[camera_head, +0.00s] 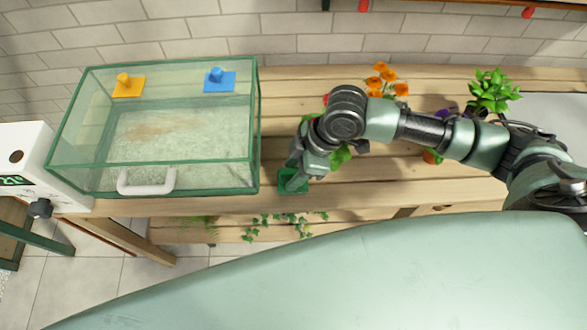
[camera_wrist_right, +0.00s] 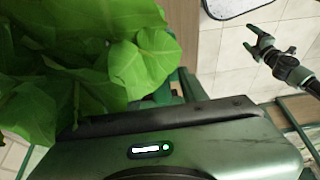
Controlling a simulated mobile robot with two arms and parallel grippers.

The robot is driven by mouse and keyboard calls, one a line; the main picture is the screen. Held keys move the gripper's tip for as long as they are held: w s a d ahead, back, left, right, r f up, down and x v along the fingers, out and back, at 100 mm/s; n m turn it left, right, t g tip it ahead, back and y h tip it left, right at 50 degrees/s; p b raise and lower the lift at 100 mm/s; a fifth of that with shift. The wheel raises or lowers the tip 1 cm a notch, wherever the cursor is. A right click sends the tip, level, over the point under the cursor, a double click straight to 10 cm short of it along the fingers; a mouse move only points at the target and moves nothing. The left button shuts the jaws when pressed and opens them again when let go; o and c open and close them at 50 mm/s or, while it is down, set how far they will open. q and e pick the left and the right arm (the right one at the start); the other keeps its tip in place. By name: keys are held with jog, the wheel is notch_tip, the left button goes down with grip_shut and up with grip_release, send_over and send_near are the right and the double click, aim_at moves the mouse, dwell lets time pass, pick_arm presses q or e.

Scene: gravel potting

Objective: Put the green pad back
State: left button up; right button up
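The green pad (camera_head: 293,181) lies at the front of the wooden bench, just right of the glass tank (camera_head: 254,150). My right gripper (camera_head: 296,176) reaches down over it, and its fingers overlap the pad in the head view. Whether they are shut on it is hidden. In the right wrist view, large green leaves and the gripper housing cover the fingertips. My left gripper (camera_wrist_right: 259,44) shows in the right wrist view with its fingers apart, empty, above the floor. It is not in the head view.
A yellow pad (camera_head: 130,88) and a blue pad (camera_head: 222,84), each with a knob, show at the tank's back. The tank has a white handle (camera_head: 146,184) in front. A white device with a display (camera_head: 22,165) stands left. Orange flowers (camera_head: 383,80) and a green plant (camera_head: 492,92) stand behind my right arm.

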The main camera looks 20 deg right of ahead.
jog(key=v, duration=1.2)
jog(key=shift+b, duration=0.4)
jog(key=shift+s, duration=0.1)
